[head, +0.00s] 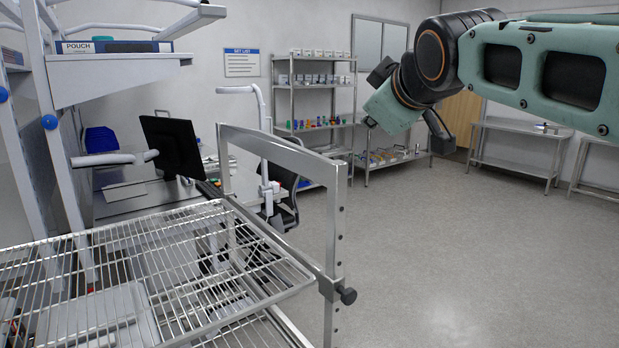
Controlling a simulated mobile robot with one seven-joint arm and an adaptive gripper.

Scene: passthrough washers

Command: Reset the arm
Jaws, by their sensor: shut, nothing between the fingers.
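My arm, teal with black joints, reaches in from the upper right of the head view. Its end hangs in the air over the open floor, angled down and to the left. My gripper (371,122) is at the lower left tip of this end, small and partly turned away. It is shut and empty, and touches nothing. It appears in front of the back shelves, well apart from them.
A wire rack (150,255) in a metal frame (337,220) fills the lower left. Behind it are a desk with a monitor (171,147) and a chair (286,200). Steel shelves (312,90) and tables (515,150) line the back. The floor (450,250) at right is clear.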

